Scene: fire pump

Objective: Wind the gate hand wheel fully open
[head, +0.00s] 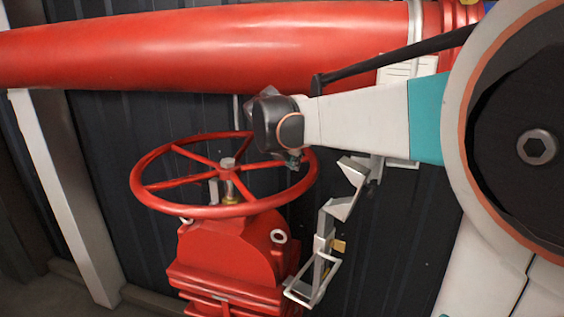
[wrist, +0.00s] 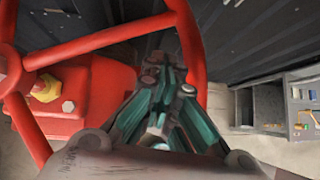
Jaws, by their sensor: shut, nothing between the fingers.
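The gate hand wheel (head: 215,211) is a red spoked ring lying nearly level on top of the red valve body (head: 233,248). A stem with a nut rises through its hub. My gripper (head: 292,158) is at the right far side of the rim; my wrist hides most of it in the head view. In the wrist view, the teal and grey fingers of my gripper (wrist: 160,72) are closed together, with nothing between them. They are just inside the wheel's rim (wrist: 192,62), between spokes. I cannot tell whether they touch the rim.
A thick red pipe (head: 220,50) runs above and behind the wheel. A dark ribbed wall (head: 110,140) stands behind. A grey metal bracket (head: 325,235) is right of the valve.

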